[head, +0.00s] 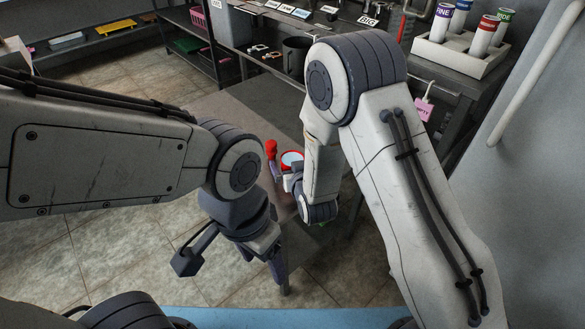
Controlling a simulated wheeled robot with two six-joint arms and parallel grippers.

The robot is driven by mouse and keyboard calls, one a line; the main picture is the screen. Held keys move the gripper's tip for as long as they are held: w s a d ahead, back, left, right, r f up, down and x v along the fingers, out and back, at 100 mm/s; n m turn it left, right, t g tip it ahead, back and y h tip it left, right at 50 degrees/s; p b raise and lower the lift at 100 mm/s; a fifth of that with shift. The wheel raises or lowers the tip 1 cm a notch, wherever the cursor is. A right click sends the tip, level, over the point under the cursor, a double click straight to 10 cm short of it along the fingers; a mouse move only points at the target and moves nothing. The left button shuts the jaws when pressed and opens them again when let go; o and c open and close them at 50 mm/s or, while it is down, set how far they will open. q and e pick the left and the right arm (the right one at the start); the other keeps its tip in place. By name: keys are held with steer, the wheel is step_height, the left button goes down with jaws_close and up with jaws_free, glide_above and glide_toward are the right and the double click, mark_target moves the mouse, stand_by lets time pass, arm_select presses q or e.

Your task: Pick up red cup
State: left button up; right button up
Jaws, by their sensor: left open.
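The red cup (290,154) shows as a red rim around a pale inside, near the picture's middle, partly hidden by my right arm. My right gripper (285,180) is close to the cup on its near side. It is mostly hidden by its own arm, so I cannot tell whether it touches the cup or is open. My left gripper (279,269) is open, points down and sits lower in the picture, nearer to me and apart from the cup.
A small red-topped thing (271,148) stands just left of the cup. A dark pot (295,55) stands on the back bench. A pale rack (462,55) holding several labelled cans is at the upper right, with a pink tag (423,109) below. Tiled floor (115,255) is open at left.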

mark_target(290, 153)
steer(key=c, duration=1.5)
steer(key=shift+r, duration=0.25)
steer(key=shift+r+p, duration=0.75)
steer(key=shift+r, duration=1.15)
steer(key=shift+s+d+r, duration=0.35)
steer(key=shift+d, duration=0.2)
steer(key=shift+s+d+r, duration=0.3)
steer(key=shift+d, duration=0.2)
steer(key=s+d+r+p, duration=0.4)
steer(key=d+p, duration=0.3)
steer(key=p, duration=0.6)
steer(key=shift+s+d+r, duration=0.3)
steer(key=shift+d+r, duration=0.1)
steer(key=shift+r, duration=0.25)
